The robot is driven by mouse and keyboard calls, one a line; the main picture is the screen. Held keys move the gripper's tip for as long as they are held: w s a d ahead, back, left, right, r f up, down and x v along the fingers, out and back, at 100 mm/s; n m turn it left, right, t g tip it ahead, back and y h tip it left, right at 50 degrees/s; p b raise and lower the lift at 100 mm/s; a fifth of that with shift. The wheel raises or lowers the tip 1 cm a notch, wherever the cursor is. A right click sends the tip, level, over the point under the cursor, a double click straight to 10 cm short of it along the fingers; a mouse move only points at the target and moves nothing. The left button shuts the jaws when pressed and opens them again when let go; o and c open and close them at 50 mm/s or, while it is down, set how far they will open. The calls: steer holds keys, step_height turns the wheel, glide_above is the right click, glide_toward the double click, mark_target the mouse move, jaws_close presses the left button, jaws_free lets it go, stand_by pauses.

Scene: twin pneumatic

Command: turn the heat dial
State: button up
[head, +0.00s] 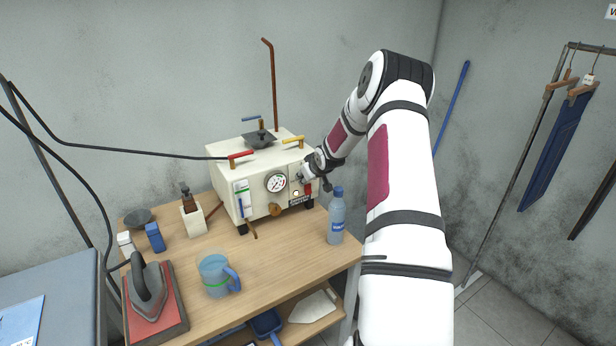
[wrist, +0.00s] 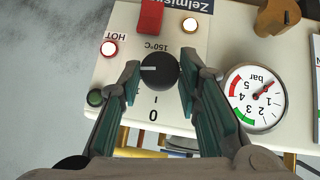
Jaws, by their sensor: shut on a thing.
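The heat dial (wrist: 158,70) is a round black knob with a white line, on the cream front panel of the steam boiler (head: 226,172). In the wrist view the panel appears upside down, and the white line points left. A "0" and a bar mark lie below the dial and "150°C" lies above it. My gripper (wrist: 159,72) has one finger on each side of the dial and is shut on it. In the head view my gripper (head: 307,175) is at the right part of the boiler's front, and the dial is hidden there.
A pressure gauge (wrist: 257,97) and brown knob (wrist: 277,17) are right of my fingers. A red switch (wrist: 150,16), lit lamps and a green button (wrist: 95,97) surround the dial. A water bottle (head: 336,217) stands near my arm; an iron (head: 150,290) and jug (head: 213,275) are further left.

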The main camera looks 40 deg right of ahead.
steer(key=o, duration=1.1)
steer(key=v, duration=1.2)
